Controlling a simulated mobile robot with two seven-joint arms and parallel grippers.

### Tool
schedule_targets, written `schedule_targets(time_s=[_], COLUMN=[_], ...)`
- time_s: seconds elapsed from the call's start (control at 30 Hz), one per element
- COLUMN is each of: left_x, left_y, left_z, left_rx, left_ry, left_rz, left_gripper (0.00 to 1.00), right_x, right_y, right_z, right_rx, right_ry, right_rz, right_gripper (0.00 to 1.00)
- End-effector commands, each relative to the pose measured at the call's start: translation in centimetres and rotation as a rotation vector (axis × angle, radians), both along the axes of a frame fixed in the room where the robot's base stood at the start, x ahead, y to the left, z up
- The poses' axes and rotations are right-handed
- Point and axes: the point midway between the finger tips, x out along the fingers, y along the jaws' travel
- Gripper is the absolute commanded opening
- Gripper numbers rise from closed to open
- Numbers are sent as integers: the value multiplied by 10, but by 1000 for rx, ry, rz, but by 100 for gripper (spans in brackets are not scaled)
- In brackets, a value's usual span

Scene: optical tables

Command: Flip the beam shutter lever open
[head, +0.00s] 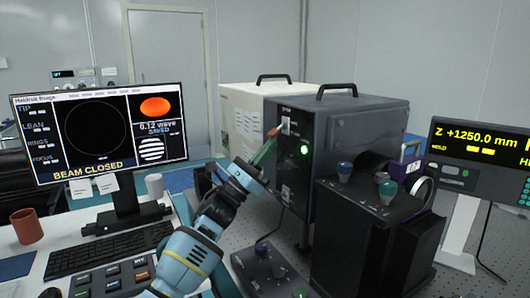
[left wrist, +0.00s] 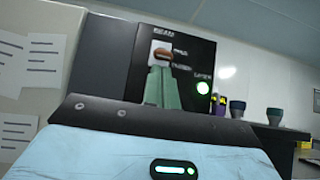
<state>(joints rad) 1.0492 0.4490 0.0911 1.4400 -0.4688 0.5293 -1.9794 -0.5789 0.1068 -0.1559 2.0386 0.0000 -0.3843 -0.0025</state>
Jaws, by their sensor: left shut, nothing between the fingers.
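The beam shutter lever has an orange-brown tip (head: 273,131) on the front panel of a dark grey box (head: 345,135). In the left wrist view the lever (left wrist: 162,53) lies across a pale plate under "BEAM" lettering. My left gripper (head: 268,145) is shut, its green fingers pointing up at the lever. In the left wrist view the closed fingertips (left wrist: 160,72) are just below the lever; whether they touch it I cannot tell. A green lamp (head: 304,150) glows on the panel. The monitor (head: 100,133) reads "BEAM CLOSED". My right gripper is not in view.
A black block with knobs (head: 360,205) stands right of the panel. A small control box (head: 268,268) is below my left gripper. A keyboard (head: 110,248) and mug (head: 27,226) are on the left desk. A display (head: 480,155) stands at the right.

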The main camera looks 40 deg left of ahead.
Motion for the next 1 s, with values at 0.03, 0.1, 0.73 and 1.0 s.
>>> schedule_targets(time_s=[0.03, 0.1, 0.73, 1.0], left_x=[0, 0, -5, -7], left_y=[0, 0, 4, 7], left_z=[0, 0, 6, 9], left_rx=[0, -1, 35, 55], left_ry=[0, 0, 81, 123], left_rz=[0, -1, 0, 1], left_gripper=[0, 0, 0, 0], right_x=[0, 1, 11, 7], right_y=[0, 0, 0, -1], right_z=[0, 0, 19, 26], right_rx=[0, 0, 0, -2], right_ry=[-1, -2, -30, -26], right_rz=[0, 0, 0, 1], right_gripper=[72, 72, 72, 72])
